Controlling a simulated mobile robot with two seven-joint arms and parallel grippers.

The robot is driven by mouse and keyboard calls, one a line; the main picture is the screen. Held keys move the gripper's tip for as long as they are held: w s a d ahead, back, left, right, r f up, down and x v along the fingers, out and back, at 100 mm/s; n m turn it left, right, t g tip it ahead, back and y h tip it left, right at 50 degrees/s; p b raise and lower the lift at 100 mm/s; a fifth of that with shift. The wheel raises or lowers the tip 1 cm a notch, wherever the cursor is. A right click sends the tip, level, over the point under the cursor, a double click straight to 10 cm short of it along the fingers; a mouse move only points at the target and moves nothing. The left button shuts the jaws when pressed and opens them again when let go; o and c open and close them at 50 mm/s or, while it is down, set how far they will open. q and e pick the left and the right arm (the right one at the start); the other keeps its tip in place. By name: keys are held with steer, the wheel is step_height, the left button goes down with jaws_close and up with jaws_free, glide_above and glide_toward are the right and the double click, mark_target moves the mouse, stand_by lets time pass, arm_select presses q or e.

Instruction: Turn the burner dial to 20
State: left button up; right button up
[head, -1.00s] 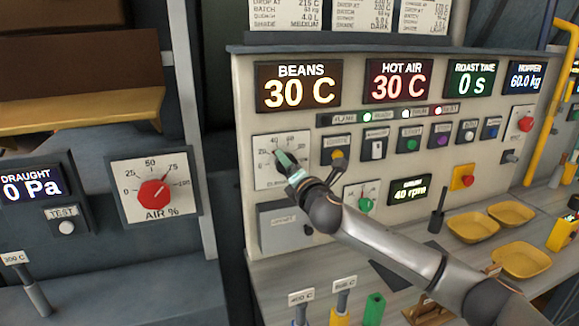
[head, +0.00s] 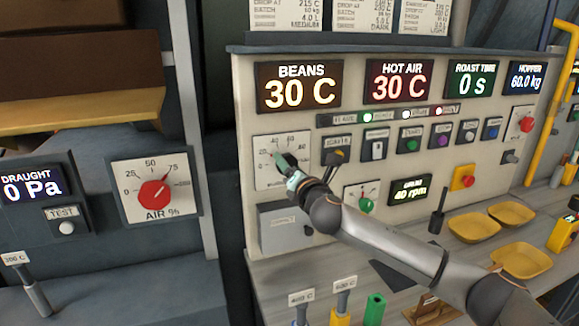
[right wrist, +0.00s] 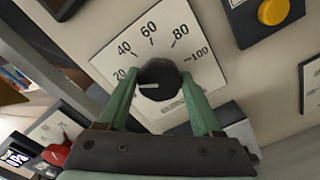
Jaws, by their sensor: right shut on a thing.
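The burner dial is a black round knob (right wrist: 160,76) on a white scale plate (head: 264,178) marked 20 to 100. In the right wrist view a pale pointer line on the knob points left, on the side of the 20 mark. I cannot tell its exact reading. My right gripper (head: 281,160) is shut on the knob. In the right wrist view its two green fingers (right wrist: 160,92) lie on either side of the knob. In the head view the gripper and wrist hide part of the plate. My left gripper is not in view.
A red air knob (head: 153,195) is on the left panel. Yellow trays (head: 473,227) stand on the bench at right.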

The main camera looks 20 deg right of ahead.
steer(key=o, duration=1.4)
steer(key=shift+c, duration=0.2)
steer(key=shift+s, duration=0.1)
steer(key=s+b, duration=0.2)
steer(key=s, duration=1)
steer(key=shift+s+d, duration=0.2)
steer(key=shift+d, duration=0.05)
